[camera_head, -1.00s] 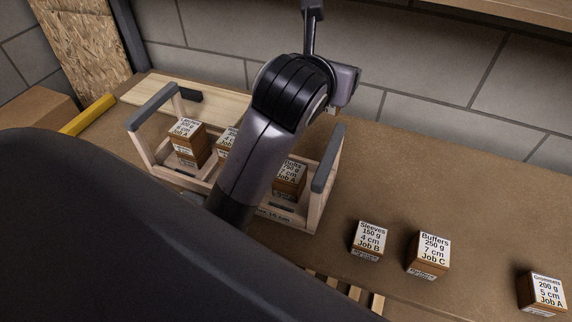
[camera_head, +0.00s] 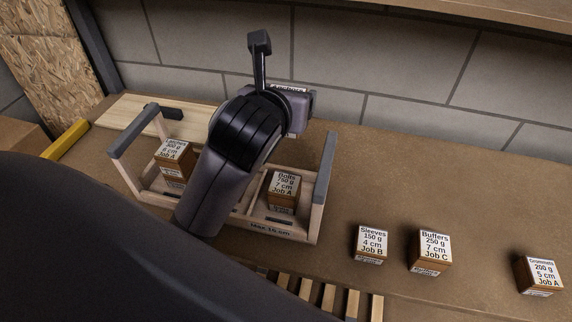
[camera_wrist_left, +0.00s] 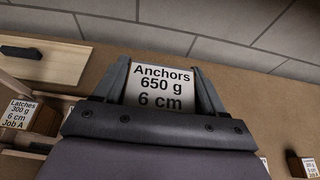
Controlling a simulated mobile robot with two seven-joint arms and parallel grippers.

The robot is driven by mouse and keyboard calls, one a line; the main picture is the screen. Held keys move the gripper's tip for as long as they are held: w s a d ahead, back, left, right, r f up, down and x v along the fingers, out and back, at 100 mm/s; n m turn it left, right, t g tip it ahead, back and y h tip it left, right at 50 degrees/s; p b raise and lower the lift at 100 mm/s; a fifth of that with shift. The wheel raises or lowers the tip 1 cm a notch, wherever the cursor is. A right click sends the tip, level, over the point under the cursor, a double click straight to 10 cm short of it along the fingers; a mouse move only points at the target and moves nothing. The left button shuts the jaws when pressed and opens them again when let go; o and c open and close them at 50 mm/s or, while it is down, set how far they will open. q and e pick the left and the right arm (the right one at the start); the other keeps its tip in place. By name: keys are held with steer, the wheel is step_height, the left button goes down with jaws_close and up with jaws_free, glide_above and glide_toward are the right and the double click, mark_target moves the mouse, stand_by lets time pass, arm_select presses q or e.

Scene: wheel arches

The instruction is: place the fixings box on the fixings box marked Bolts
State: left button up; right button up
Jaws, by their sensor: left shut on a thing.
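My left gripper (camera_wrist_left: 162,82) is shut on a fixings box marked Anchors, 650 g, 6 cm (camera_wrist_left: 162,90), its label facing the wrist camera. In the head view only a strip of the Anchors label (camera_head: 290,88) shows, behind my left wrist, raised near the wall. The fixings box marked Bolts (camera_head: 284,188), 750 g, 7 cm, Job A, stands upright in the right compartment of a wooden carrier (camera_head: 318,219). Its top is clear. The held box is apart from it, up and beyond it in the picture. My right gripper is not in view.
The Latches box (camera_head: 172,160) stands in the carrier's left part; my arm hides its middle. The carrier has raised grey-topped ends. Boxes marked Sleeves (camera_head: 369,244), Buffers (camera_head: 429,250) and Grommets (camera_head: 539,276) stand on the bench to the right. A block wall is behind.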

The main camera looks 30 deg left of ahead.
arm_select(q)
step_height(320, 180, down, 11)
steer(key=shift+r+b, duration=0.1)
steer(key=shift+b, duration=0.2)
steer(key=shift+f+b, duration=0.3)
steer(key=shift+f, duration=2.1)
steer(key=shift+f, duration=0.1)
steer(key=o, duration=1.6)
steer(key=shift+f, duration=0.15)
